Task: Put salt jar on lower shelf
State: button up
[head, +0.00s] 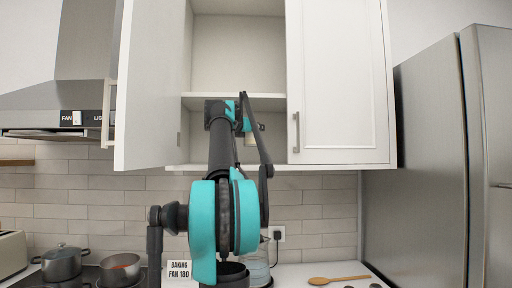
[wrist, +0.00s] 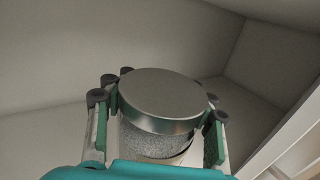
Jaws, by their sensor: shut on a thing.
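The salt jar (wrist: 158,143) has a round metal lid and a clear body with grainy, pale grey contents. In the wrist view my gripper (wrist: 158,108) is shut on it, with fingers on its left and right sides. In the head view my gripper (head: 250,128) is at the open cabinet (head: 237,50), level with the space between the middle shelf board (head: 270,101) and the lower shelf (head: 300,167). My arm covers much of this space. The jar's base is hidden, so I cannot tell whether it touches the lower shelf.
The left cabinet door (head: 150,85) stands open and the right door (head: 338,80) is closed. A fridge (head: 430,150) is at right and a range hood (head: 70,85) at left. Pots (head: 62,262) stand on the hob. A wooden spoon (head: 335,280) lies on the counter.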

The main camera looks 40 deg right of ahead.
aim_at(247, 144)
notch_tip(247, 144, down, 6)
jog(key=shift+w+d+r, duration=0.1)
jog(key=shift+w+d+f, duration=0.15)
jog(key=shift+w+f, duration=0.05)
jog(key=shift+f, duration=0.4)
jog(key=shift+f, duration=0.15)
jog(key=o, duration=1.6)
jog(key=shift+o, duration=0.2)
jog(key=v, duration=1.2)
